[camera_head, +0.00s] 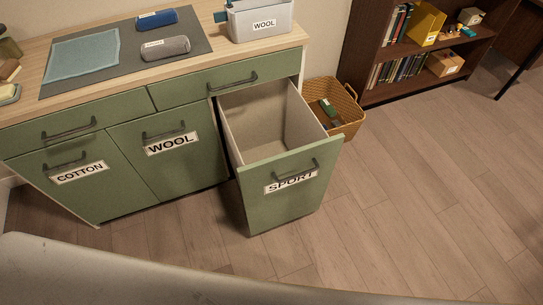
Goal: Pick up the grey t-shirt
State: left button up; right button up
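No grey t-shirt can be made out as such. A rolled grey cloth (165,48) lies on the dark mat on the counter, with a pale label on it; I cannot tell whether it is a t-shirt. A rolled blue cloth (157,19) lies behind it. A flat blue-grey cloth (83,55) is spread at the mat's left. The SPORT drawer (283,196) is pulled open, and the part of its inside that shows looks empty. Neither of my grippers is in view.
The COTTON (80,174) and WOOL (171,143) fronts are beside the open drawer, which juts into the floor space. A grey WOOL bin (261,25) stands on the counter. A wicker basket (345,122) and dark bookshelf (412,73) are to the right. Wooden floor (430,200) is clear at right.

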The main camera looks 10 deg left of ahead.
aim_at(169, 48)
jog(key=u, duration=1.15)
